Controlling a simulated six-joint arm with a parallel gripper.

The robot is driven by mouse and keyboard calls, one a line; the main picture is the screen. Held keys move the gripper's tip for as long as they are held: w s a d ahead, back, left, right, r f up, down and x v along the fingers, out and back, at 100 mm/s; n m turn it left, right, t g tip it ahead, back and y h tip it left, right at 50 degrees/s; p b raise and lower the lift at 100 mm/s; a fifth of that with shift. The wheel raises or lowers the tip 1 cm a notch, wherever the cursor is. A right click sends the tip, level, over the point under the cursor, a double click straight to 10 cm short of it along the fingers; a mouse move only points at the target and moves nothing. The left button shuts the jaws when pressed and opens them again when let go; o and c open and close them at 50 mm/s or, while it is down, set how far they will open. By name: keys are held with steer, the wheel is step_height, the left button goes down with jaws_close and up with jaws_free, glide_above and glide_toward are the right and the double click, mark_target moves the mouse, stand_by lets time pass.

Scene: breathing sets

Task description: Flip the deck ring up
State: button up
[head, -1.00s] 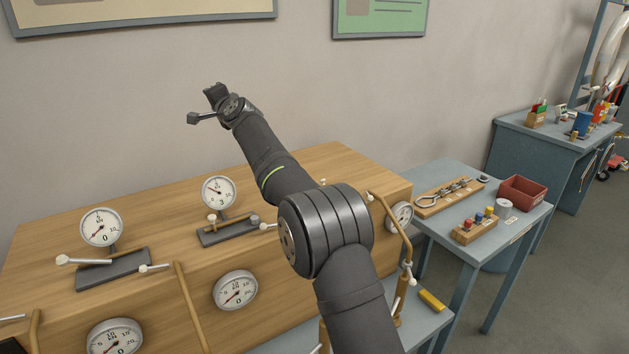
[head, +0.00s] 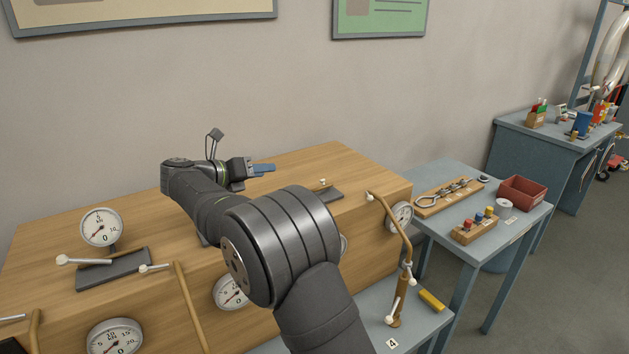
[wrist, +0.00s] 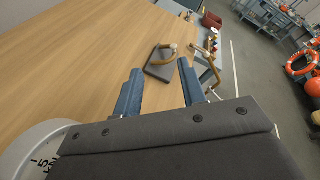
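My gripper (head: 264,168) is above the wooden top, pointing right. In the wrist view its two blue fingers (wrist: 160,67) are apart with nothing between them. The plate shows beyond the fingertips, apart from them.
A gauge (head: 101,227) and a dark plate with white-tipped levers (head: 113,270) stand on the left of the wooden console (head: 60,240). A bent brass pipe (head: 397,225) rises at its right end. A blue table (head: 455,168) with tools and a red bin (head: 522,191) is farther right.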

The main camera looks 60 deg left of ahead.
steer(key=shift+m+h, duration=0.5)
steer(key=shift+h, duration=0.3)
steer(key=x, duration=0.5)
steer(key=d+f+x, duration=0.1)
steer(key=x, duration=0.5)
steer(key=d+f+x, duration=0.1)
steer(key=x, duration=0.4)
steer(key=shift+w+d+f, duration=0.15)
jaws_close()
